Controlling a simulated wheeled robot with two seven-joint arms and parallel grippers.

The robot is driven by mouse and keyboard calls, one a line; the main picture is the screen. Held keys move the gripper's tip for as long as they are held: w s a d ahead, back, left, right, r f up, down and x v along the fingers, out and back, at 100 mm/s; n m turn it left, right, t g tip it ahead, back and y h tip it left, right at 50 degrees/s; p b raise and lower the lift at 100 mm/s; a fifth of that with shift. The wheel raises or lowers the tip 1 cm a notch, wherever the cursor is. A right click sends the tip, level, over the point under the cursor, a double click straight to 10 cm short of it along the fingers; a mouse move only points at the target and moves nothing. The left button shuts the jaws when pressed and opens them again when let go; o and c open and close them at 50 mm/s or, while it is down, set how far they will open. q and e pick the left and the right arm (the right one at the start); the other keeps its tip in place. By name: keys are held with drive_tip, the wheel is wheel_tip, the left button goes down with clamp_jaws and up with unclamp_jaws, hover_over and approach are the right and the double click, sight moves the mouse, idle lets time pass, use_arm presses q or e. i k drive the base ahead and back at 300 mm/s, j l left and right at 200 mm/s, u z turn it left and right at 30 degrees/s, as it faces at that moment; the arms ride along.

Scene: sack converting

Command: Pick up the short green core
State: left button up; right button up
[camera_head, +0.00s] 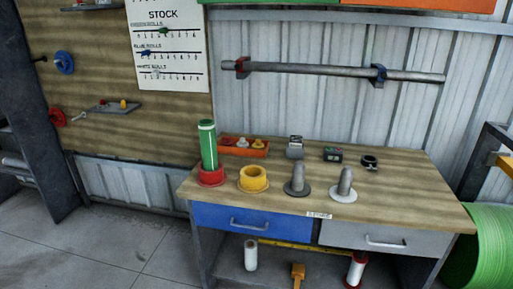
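A green core (208,146) stands upright in a red round base (211,177) at the left end of the workbench. It has a white band near its top. No other small green core shows, so I cannot compare its length with another. Neither of my grippers is in view.
On the workbench (400,184), right of the core, are a yellow ring holder (253,179) and two grey posts on round bases (297,181) (344,185). An orange tray (243,151) with small parts lies behind. A large green roll (490,250) stands at the right. Floor at left is clear.

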sight(207, 127)
drive_tip(key=i+l+z, duration=0.2)
drive_tip(key=i, duration=0.25)
drive_tip(key=i+z, duration=0.15)
drive_tip(key=i, duration=0.35)
